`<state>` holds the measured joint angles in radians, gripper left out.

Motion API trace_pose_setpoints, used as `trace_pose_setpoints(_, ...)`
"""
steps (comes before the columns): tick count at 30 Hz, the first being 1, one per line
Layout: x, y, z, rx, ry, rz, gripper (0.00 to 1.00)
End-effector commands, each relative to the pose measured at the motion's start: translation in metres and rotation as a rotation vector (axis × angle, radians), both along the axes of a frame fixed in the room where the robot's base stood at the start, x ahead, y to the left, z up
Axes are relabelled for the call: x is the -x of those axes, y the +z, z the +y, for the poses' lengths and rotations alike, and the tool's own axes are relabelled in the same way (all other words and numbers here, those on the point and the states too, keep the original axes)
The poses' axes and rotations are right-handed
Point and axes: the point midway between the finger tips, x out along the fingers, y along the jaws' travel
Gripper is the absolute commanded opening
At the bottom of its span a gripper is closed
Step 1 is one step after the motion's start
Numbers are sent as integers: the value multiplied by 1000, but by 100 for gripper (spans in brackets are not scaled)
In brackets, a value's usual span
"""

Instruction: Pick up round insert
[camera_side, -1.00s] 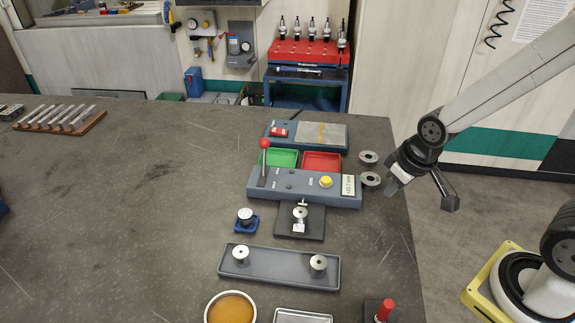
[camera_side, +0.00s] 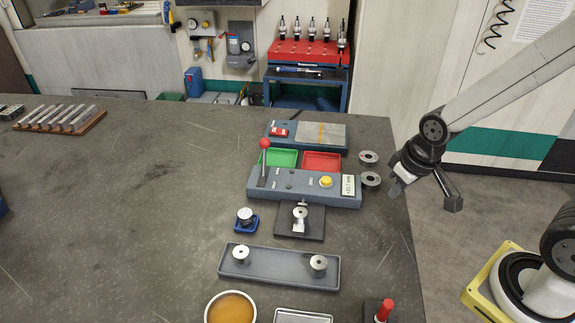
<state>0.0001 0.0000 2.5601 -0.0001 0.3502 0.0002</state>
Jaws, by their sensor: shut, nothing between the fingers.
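Several small round metal pieces that could be the round insert are in view. Two stand on the long grey tray (camera_side: 290,279): a left one (camera_side: 240,254) and a right one (camera_side: 318,264). Another round piece (camera_side: 245,215) sits on a small blue block (camera_side: 246,226). One more round piece (camera_side: 300,214) is on the dark plate (camera_side: 315,231) in front of the control box. My gripper (camera_side: 396,189) is shut and empty at the table's right edge, beside two metal rings (camera_side: 369,158) (camera_side: 371,179). It is apart from the tray's pieces.
The control box (camera_side: 335,193) has a red-knobbed lever (camera_side: 264,146) standing up. Green (camera_side: 280,157) and red (camera_side: 321,161) trays lie behind it. A bowl (camera_side: 230,308) and a red-handled tool (camera_side: 385,309) are in front. The table's left half is mostly clear.

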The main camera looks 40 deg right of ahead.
Motion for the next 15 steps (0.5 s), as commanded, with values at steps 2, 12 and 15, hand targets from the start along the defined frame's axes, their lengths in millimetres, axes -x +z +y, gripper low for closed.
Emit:
trace_pose_setpoints(2, 0, 0, 0, 0, 0, 0, 0)
trace_pose_setpoints(12, 0, 0, 0, 0, 0, 0, 0)
trace_pose_setpoints(15, 0, 0, 0, 0, 0, 0, 25)
